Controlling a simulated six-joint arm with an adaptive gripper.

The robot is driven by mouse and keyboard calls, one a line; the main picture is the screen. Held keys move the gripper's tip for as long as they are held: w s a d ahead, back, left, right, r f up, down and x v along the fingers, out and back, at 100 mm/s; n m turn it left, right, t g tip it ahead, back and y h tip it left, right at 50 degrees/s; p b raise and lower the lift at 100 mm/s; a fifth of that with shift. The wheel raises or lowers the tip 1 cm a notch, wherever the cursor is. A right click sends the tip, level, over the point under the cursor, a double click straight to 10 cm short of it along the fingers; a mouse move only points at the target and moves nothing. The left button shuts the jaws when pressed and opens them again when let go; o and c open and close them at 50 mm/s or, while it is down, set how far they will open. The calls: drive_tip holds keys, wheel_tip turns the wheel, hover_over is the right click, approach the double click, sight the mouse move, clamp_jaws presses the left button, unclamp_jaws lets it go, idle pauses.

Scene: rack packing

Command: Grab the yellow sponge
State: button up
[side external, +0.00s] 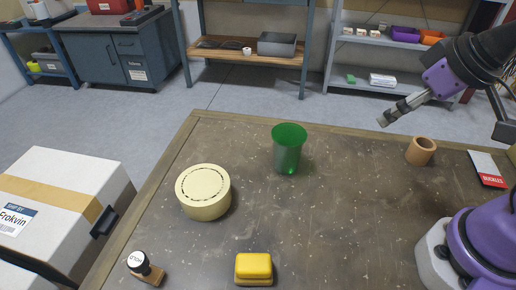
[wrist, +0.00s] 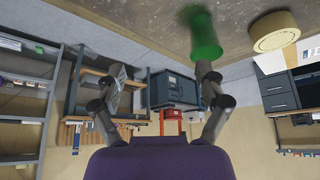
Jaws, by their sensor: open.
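The yellow sponge (side external: 254,268) lies on the table near the front edge of the side external view. It does not show in the wrist view. My gripper (side external: 383,122) is raised at the upper right in the side external view, far from the sponge, pointing left. In the wrist view my gripper (wrist: 158,75) has its two fingers spread wide apart, with nothing held between them.
A green cup (side external: 288,150), a round cream container (side external: 204,193), a stamp (side external: 146,268), a brown ring-like cup (side external: 421,151) and a red-white card (side external: 488,169) are on the table (side external: 340,215). A white box (side external: 60,205) stands left. The table's middle is clear.

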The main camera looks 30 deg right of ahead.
drive_tip(key=n+g+y, duration=0.3)
drive_tip(key=n+y, duration=0.1)
drive_tip(key=n, duration=0.7)
approach(257, 263)
drive_tip(key=x, duration=0.5)
drive_tip(key=shift+w+r, duration=0.1)
drive_tip(key=x, duration=0.6)
drive_tip(key=shift+f, duration=0.25)
drive_tip(key=c, duration=1.1)
